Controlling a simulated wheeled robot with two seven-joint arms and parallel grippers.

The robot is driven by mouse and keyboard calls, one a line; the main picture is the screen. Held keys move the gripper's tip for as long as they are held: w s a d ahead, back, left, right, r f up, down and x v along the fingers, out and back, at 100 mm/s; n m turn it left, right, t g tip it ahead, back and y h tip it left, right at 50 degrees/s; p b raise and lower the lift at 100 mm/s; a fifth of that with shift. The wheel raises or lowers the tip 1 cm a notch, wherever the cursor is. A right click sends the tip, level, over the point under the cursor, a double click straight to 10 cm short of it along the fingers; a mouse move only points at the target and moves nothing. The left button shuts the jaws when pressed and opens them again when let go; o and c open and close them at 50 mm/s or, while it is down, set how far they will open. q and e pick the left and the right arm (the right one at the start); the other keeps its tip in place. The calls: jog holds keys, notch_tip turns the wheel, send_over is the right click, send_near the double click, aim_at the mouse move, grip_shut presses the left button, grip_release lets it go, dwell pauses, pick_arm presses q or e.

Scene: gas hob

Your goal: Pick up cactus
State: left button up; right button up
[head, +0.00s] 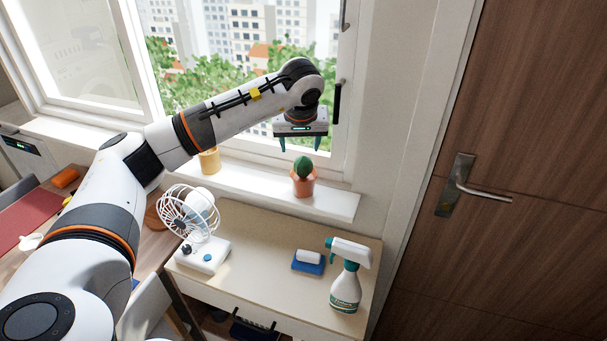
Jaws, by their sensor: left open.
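The cactus (304,167) is a small green plant in a terracotta pot (303,187). It stands upright on the white window sill, near the sill's right end. My left gripper (300,147) is above the cactus, pointing down, with its two teal fingers apart. The fingertips are close to the top of the cactus, and nothing is held between them. I cannot tell the exact gap in depth. My right gripper is not in this view.
Below the sill (341,205), a cabinet top (265,235) carries a white fan (203,255), a blue sponge-like item (308,265) and a spray bottle (346,287). A yellow cup-like object (209,162) stands left on the sill. The window frame is close behind my gripper.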

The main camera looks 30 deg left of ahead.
aim_at(303, 157)
pick_arm(q)
jog(key=shift+w+a+f, duration=0.15)
jog(key=shift+w+f, duration=0.45)
jog(key=shift+f, duration=0.3)
jog(key=shift+p+x, duration=0.75)
jog(key=shift+x, duration=0.1)
jog(key=shift+d+p+x, duration=0.15)
jog(key=shift+p+x, duration=0.05)
jog(key=shift+x, duration=0.4)
jog(key=shift+d+p+x, duration=0.15)
jog(key=shift+p+x, duration=0.05)
jog(key=shift+x, duration=0.4)
jog(key=shift+w+a+f, duration=0.15)
jog(key=shift+w+f, duration=0.05)
jog(key=shift+f, duration=0.35)
jog(key=shift+r, duration=0.1)
grip_shut()
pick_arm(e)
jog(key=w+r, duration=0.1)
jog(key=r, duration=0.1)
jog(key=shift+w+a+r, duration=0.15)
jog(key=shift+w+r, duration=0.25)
